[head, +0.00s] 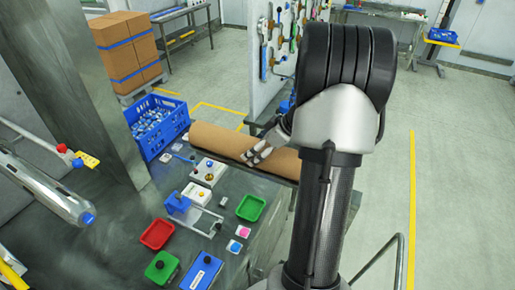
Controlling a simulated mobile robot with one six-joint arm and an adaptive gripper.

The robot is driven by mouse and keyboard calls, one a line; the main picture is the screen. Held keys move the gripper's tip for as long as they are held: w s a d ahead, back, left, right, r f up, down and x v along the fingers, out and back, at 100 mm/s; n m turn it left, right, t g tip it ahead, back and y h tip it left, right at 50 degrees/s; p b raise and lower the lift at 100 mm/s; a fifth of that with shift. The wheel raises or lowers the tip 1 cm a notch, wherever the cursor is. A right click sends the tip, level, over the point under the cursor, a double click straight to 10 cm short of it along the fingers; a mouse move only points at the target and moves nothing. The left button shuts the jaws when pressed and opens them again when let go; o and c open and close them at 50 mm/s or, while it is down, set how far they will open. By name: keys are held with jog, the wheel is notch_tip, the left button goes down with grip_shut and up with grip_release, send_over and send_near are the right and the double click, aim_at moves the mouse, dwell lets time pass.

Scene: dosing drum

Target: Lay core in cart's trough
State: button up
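The core, a long brown cardboard tube (219,140), lies level at the far edge of the steel bench, running from the left to behind my arm. My gripper (256,157) is at the tube's right part, its light grey fingers against or just in front of it. I cannot tell whether the fingers are closed on the tube. My arm hides the tube's right end. I cannot clearly make out the cart's trough; a dark edge shows under the tube's right part.
The steel bench holds a blue crate (158,124) of small parts, a red tray (157,234), a green tray (251,207), and several button boxes and fixtures. A steel pillar (92,90) stands at left. A tool board (270,60) stands behind the tube. The floor at right is open.

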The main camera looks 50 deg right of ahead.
jog(key=o, duration=0.4)
jog(key=shift+r, duration=0.15)
jog(key=v, duration=1.2)
jog(key=shift+d, duration=0.1)
dwell(0.3)
